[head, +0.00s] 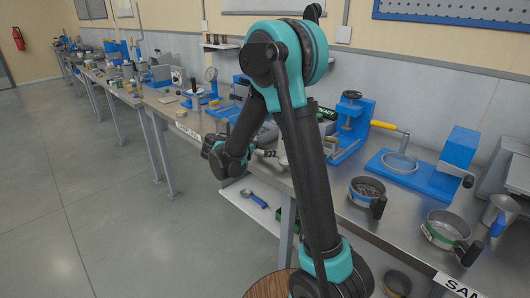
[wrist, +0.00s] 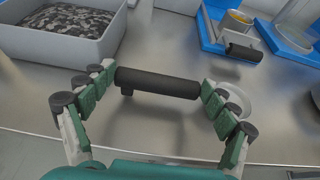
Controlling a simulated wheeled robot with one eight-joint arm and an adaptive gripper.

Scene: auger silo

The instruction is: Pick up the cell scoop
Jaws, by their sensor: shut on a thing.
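In the wrist view, my gripper (wrist: 157,88) is closed on a black cylindrical handle (wrist: 157,83), which I take to be the cell scoop's. The handle lies crosswise between the green finger pads, with one end against each finger. A small dark nub hangs below its left end. A pale round cup (wrist: 236,98) shows behind the right finger; I cannot tell whether it joins the handle. In the head view, my gripper (head: 266,153) is over the front part of the steel bench, partly hidden by my own arm, and the handle is too small to make out.
A grey tray of dark pieces (wrist: 68,48) lies left of my gripper in the wrist view. Blue fixtures (wrist: 275,38) stand at the back right. The bench's front edge is close below. In the head view, sieves (head: 367,190) stand right, and a blue-handled spoon (head: 254,199) lies on the lower shelf.

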